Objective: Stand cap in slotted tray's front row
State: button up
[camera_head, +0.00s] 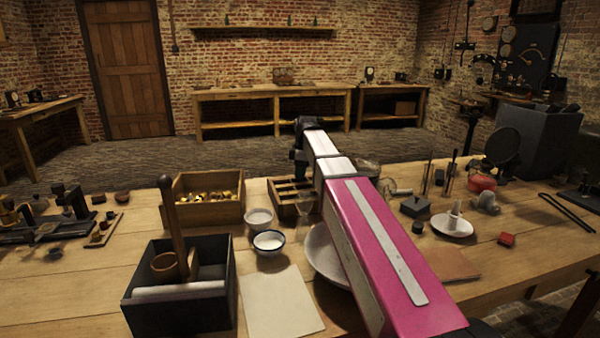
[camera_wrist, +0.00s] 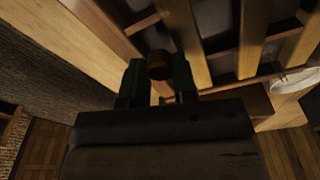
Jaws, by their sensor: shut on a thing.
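My gripper (camera_wrist: 160,76) is shut on a small brown round cap (camera_wrist: 160,64), which sits between its two dark fingertips in the wrist view. The slotted tray (camera_wrist: 251,38) fills much of the wrist view, with light wooden slats and dark gaps between them. The cap shows over the dark gap beside a slat; whether it touches the tray I cannot tell. In the head view the slotted tray (camera_head: 284,211) stands mid-table, partly behind my pink and white arm. My gripper (camera_head: 299,165) is small and dark there, above the tray's back, and the cap cannot be made out.
A wooden box (camera_head: 205,214) of brass pieces stands left of the tray. A dark crate (camera_head: 180,310) stands front left. A large plate (camera_head: 322,262) lies under my arm. Jars and tools crowd the right.

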jog(key=shift+f, duration=0.6)
jog(key=o, duration=0.9)
jog(key=shift+r, duration=0.15)
notch_tip(320, 180, up, 13)
jog(key=d, duration=0.1)
jog(key=shift+d, duration=0.2)
